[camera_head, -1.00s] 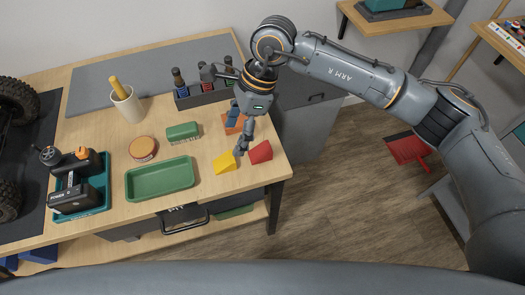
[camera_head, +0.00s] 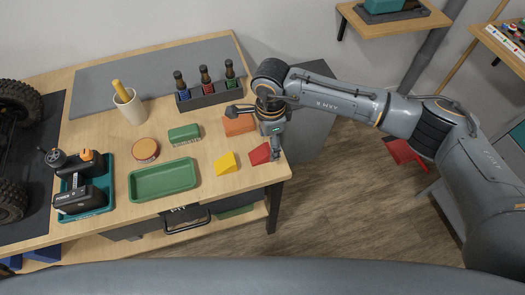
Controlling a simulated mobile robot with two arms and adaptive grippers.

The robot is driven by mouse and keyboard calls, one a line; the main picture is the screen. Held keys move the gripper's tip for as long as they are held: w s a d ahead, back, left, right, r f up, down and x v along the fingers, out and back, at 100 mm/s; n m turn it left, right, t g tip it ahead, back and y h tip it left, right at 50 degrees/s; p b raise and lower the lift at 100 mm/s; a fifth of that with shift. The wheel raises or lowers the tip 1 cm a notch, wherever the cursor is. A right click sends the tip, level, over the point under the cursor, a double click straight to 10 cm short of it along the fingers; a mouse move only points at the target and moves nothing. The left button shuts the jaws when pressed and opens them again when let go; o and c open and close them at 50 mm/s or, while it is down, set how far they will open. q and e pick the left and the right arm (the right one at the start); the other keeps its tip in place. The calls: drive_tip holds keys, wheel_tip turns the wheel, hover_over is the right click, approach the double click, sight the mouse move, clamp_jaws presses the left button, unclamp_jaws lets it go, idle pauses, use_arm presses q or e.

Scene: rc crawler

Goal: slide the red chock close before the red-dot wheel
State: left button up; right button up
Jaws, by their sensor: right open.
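The red chock (camera_head: 260,154) lies on the wooden bench near its right front edge. My right gripper (camera_head: 275,155) is open, pointing down at the red chock's right side; whether it touches the chock cannot be told. The crawler's black wheels (camera_head: 14,105) show at the left picture edge, on a dark mat. A second wheel (camera_head: 10,200) is nearer the front. No red dot can be made out on either, and most of the crawler is cut off. My left gripper is not in view.
A yellow chock (camera_head: 227,163) lies just left of the red one, and an orange chock (camera_head: 238,125) behind. A green tray (camera_head: 163,181), a round tin (camera_head: 145,150), a green brush (camera_head: 184,134) and a teal tray (camera_head: 100,208) with a black controller lie between chocks and wheels.

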sight(269, 148)
drive_tip(key=shift+f, duration=1.65)
drive_tip(key=shift+c, duration=0.4)
drive_tip(key=c, duration=1.2)
drive_tip(key=shift+r, duration=0.1)
drive_tip(key=shift+c, duration=0.2)
